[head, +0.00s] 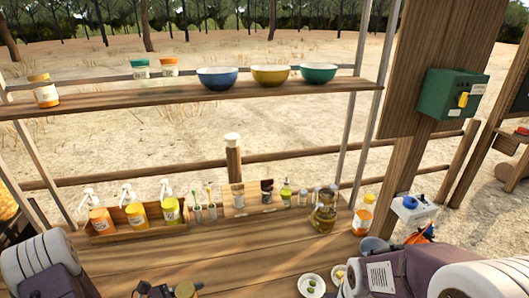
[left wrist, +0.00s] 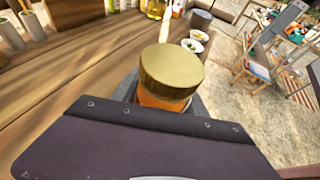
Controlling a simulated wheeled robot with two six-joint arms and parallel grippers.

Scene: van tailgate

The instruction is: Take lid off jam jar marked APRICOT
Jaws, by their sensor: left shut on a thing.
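A jar (left wrist: 163,99) with amber-orange contents and a gold lid (left wrist: 172,70) is in the left wrist view. My left gripper (head: 165,291) is shut on this jar, and the lid sits on top of it, clear of the jaws. The jar's label is hidden, so I cannot read APRICOT on it. In the head view, the gripper is at the bottom edge and a small part of the gold lid (head: 186,288) shows. My right arm is at the lower right of the head view, with its gripper out of sight.
The upper shelf (head: 190,98) holds several jars and three bowls (head: 270,75). An orange jar (head: 362,216) and small plates (head: 311,286) are at the right. The counter's middle is clear.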

